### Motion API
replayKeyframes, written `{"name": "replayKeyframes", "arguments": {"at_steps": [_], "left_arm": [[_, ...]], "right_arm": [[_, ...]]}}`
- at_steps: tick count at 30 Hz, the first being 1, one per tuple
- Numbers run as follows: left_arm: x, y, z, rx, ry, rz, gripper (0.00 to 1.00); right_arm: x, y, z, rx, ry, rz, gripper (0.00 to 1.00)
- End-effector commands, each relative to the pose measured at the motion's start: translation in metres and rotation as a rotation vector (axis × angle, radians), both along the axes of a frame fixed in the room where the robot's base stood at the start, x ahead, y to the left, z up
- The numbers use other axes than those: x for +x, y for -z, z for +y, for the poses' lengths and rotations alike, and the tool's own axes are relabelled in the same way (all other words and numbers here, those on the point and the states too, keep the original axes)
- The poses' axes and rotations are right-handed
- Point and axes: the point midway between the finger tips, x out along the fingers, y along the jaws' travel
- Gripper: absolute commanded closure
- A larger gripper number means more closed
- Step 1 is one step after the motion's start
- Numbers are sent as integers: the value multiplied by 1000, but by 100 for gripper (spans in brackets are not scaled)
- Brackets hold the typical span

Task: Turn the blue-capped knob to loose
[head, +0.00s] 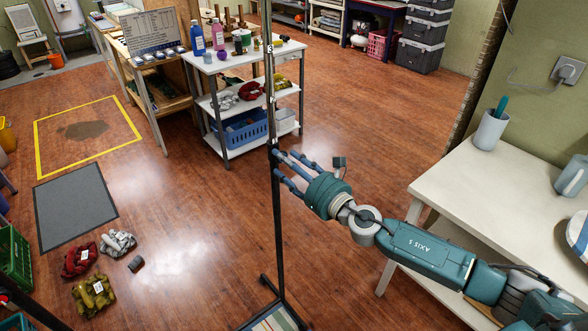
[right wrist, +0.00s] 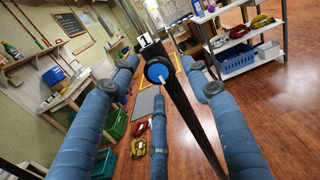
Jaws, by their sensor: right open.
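The blue-capped knob (right wrist: 157,72) sticks out of a collar on a black pole in the right wrist view. The black pole (head: 280,237) stands upright in the head view; I cannot make out the knob there. My right gripper (head: 279,164) is open beside the pole. In the right wrist view the blue fingers of my right gripper (right wrist: 166,78) are spread around the knob, with gaps between them and it. My left gripper is not in view.
A cream table (head: 457,190) with a cup (head: 490,130) stands right of my right arm. A white shelf cart (head: 226,143) with bottles stands behind the pole. Gloves (head: 118,243) lie on the floor near a grey mat (head: 75,207). Open wooden floor surrounds the pole.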

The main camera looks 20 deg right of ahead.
Motion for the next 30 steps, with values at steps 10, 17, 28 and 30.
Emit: {"name": "replayKeyframes", "arguments": {"at_steps": [10,17,28,30], "left_arm": [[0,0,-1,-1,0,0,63],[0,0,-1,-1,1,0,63],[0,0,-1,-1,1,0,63],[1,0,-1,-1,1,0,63]], "right_arm": [[-56,3,-20,-3,-1,6,53],[-91,4,-33,-2,-1,8,53],[-110,3,-40,-1,-2,6,53],[-110,3,-40,-1,-2,5,53]]}}
